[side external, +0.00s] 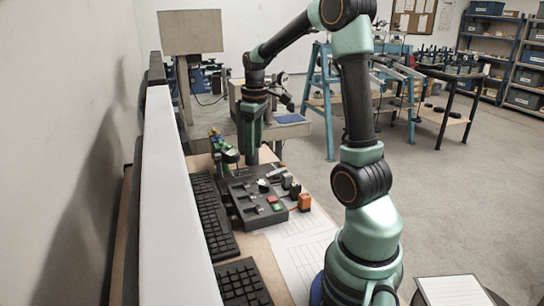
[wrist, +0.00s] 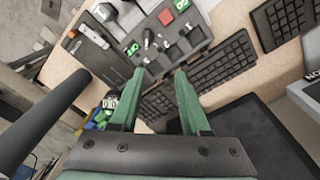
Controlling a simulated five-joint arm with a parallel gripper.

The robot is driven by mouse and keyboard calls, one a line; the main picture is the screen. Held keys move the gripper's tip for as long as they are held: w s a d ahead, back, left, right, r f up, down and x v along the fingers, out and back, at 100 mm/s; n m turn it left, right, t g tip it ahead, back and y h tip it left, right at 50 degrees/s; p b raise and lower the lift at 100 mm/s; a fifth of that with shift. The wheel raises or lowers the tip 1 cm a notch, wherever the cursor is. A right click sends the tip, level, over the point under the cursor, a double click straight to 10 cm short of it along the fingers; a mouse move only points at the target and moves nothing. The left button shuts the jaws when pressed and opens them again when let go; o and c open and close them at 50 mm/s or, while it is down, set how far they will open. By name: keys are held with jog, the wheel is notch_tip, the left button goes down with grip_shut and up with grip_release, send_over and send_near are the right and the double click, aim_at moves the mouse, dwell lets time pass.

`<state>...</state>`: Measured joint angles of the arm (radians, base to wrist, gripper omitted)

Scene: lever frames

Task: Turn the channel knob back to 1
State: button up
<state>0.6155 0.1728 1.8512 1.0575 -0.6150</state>
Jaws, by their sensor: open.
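A dark grey control panel (side external: 240,205) lies on the bench, with small levers, a red button (side external: 272,199) and a green button (side external: 277,208). A round black knob with a pale mark (side external: 263,186) sits on it, probably the channel knob. A dark round knob (wrist: 104,12) also shows at the top edge of the wrist view. Its setting is too small to read. My gripper (side external: 250,150) points down above the far end of the panel, apart from it. In the wrist view my gripper (wrist: 160,72) has its two green fingers apart with nothing between them.
A black keyboard (side external: 212,215) lies left of the panel, and another keyboard (side external: 243,283) is nearer. An orange block (side external: 304,202) and dark small items stand right of the panel. Small coloured items (side external: 216,140) lie at the far left. A paper sheet (side external: 300,250) covers the front bench.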

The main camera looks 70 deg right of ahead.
aim_at(264, 185)
jog(key=d+f, duration=0.1)
jog(key=f, duration=0.3)
jog(key=d+f, duration=0.1)
jog(key=f, duration=0.4)
jog(key=s+d+f, duration=0.1)
jog(key=f, duration=0.4)
jog(key=shift+d+f, duration=0.15)
jog(key=shift+d, duration=0.1)
grip_shut()
